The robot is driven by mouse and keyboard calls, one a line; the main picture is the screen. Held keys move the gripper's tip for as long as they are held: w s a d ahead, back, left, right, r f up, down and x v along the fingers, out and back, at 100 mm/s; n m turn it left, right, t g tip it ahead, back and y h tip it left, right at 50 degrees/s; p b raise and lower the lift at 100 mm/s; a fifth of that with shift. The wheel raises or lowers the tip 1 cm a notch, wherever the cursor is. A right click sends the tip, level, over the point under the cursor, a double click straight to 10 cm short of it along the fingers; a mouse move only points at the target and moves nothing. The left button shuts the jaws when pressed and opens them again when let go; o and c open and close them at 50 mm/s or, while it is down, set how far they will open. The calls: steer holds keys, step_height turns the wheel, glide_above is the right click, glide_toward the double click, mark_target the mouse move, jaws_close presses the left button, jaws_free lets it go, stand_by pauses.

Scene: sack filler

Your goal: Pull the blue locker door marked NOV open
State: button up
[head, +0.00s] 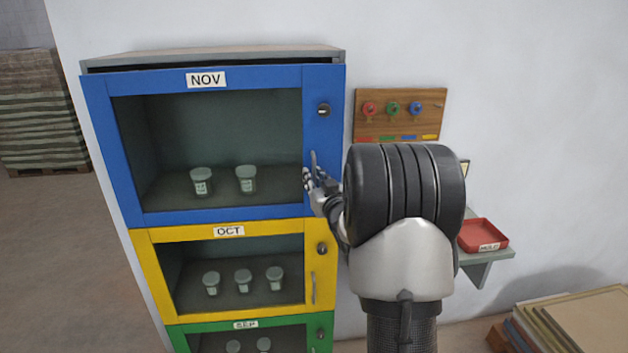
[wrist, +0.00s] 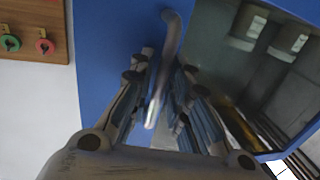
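The blue locker door marked NOV (head: 205,79) is the top door of the locker, with a window in its frame. A dark strip shows above its top edge; I cannot tell whether it is slightly ajar. Its grey bar handle (wrist: 166,60) is on the right side of the door. My gripper (head: 313,177) is at this handle, partly hidden by my own arm in the head view. In the wrist view my gripper (wrist: 166,72) has one finger on each side of the handle, with narrow gaps showing on both sides. The fingers are partly spread.
Below are the yellow OCT door (head: 228,231) and green SEP door (head: 245,325). Jars (head: 246,179) stand behind the NOV window. A wooden key board (head: 400,115) hangs right of the locker. A red tray (head: 483,236) is on a small shelf.

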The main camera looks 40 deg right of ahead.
steer(key=shift+c, duration=0.3)
jaws_close()
stand_by(0.3)
